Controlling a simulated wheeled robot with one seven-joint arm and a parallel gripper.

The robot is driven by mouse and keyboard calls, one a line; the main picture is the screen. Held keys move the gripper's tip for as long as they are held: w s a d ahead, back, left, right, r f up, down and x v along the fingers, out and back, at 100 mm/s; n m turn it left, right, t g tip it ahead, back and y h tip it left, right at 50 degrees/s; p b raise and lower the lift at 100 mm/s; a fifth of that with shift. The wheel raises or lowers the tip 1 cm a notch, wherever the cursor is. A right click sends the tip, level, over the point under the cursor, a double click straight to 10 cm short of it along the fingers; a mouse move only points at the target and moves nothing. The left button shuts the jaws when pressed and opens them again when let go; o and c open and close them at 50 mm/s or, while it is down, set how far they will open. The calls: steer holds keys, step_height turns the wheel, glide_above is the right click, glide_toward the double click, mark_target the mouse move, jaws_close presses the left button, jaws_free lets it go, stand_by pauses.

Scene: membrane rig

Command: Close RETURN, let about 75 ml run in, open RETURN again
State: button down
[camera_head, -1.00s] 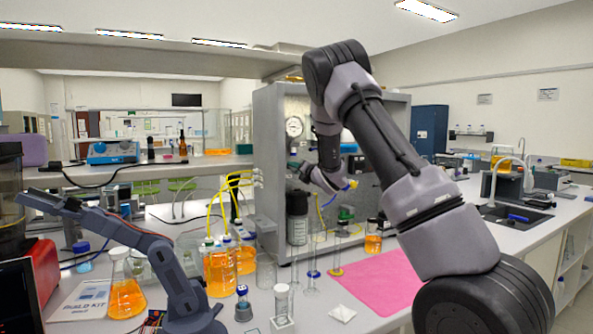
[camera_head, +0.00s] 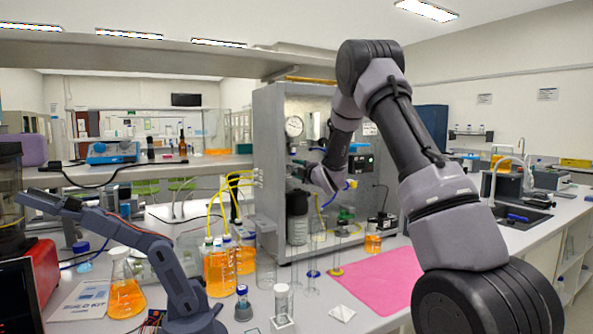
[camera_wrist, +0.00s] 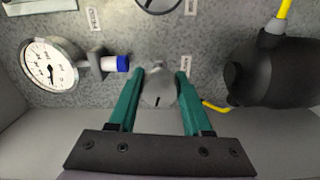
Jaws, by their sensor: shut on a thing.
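My gripper (camera_wrist: 160,100) has green fingers, which are closed on either side of a grey knob (camera_wrist: 158,88) on the metal panel in the wrist view. The knob has a dark index mark; most of its sides are hidden by the fingers. Small labels on the panel are too blurred to read surely, so I cannot tell which one names this knob. In the head view my gripper (camera_head: 298,170) is at the front of the grey rig (camera_head: 268,130). Graduated cylinders (camera_head: 312,268) stand on the bench below; their fill level is too small to read.
A round gauge (camera_wrist: 50,65) and a blue-capped fitting (camera_wrist: 115,64) sit left of the knob. A black body with a yellow tube (camera_wrist: 270,72) is close on the right. Orange-filled bottles (camera_head: 220,270) and a pink mat (camera_head: 385,278) are on the bench.

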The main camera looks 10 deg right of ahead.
steer(key=m, duration=0.7)
steer(key=shift+f, duration=0.1)
steer(key=m, duration=0.4)
steer(key=shift+f+m, duration=0.1)
steer(key=shift+m, duration=1.8)
steer(key=shift+c, duration=1.7)
jaws_free()
steer(key=shift+s, duration=0.1)
steer(key=v, duration=1)
steer(key=shift+s, duration=0.35)
